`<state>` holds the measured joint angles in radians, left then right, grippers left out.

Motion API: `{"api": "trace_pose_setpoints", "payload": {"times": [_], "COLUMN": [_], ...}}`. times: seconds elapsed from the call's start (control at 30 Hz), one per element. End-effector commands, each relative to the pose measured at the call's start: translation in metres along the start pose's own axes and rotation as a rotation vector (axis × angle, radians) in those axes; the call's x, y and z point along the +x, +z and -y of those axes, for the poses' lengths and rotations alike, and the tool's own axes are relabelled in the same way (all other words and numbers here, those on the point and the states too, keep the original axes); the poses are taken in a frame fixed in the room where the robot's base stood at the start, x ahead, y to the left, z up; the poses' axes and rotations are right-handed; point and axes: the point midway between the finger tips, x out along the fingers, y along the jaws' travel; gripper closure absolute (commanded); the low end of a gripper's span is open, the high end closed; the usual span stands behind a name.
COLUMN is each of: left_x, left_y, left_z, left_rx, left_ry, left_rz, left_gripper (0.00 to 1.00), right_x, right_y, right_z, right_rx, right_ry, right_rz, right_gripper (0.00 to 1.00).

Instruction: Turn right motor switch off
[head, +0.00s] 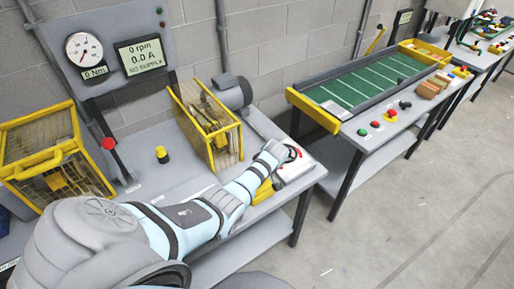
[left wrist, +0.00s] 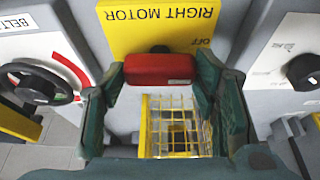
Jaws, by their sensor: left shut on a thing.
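The right motor switch shows in the left wrist view as a yellow plate (left wrist: 160,28) with "RIGHT MOTOR" and "OFF" upside down, and a red handle (left wrist: 160,70) at the plate's lower edge. My left gripper (left wrist: 158,82) is shut on the red handle, one dark finger at each end of it. In the head view my left arm reaches across the bench, and my left gripper (head: 279,154) is at the bench's right end, where it hides most of the switch. My right gripper is not in view.
The wrist view shows a black belt knob (left wrist: 40,85) at left and another dark knob (left wrist: 303,72) at right. In the head view, a yellow cage (head: 212,120) and grey motor (head: 233,92) stand behind my arm. The panel display (head: 144,55) reads 0 rpm, 0.0 A, NO SUPPLY.

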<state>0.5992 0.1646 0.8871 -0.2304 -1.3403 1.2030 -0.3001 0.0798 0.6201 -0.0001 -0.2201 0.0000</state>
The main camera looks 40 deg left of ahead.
Motion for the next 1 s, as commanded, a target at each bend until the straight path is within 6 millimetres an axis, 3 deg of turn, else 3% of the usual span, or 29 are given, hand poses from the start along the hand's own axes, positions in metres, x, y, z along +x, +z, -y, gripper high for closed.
{"api": "trace_pose_setpoints", "payload": {"times": [0.6,0.63,0.73,1.0], "left_x": [-0.0007,-0.0007,-0.0006,-0.0004], "left_y": [-0.0006,-0.0006,-0.0005,-0.0002], "left_z": [-0.0009,-0.0009,-0.0008,-0.0005], "left_rx": [-0.043,-0.043,-0.042,-0.041], "left_ry": [-0.015,-0.015,-0.015,-0.016], "left_rz": [-0.001,-0.001,0.000,0.000], "left_gripper": [0.73,0.40,0.25,0.25], "right_x": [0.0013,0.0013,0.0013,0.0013], "right_y": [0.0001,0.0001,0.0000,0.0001], "right_z": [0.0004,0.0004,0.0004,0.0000], "right_rx": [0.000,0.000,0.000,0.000], "right_ry": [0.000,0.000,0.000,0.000], "right_rz": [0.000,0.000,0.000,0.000], "right_gripper": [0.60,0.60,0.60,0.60]}}
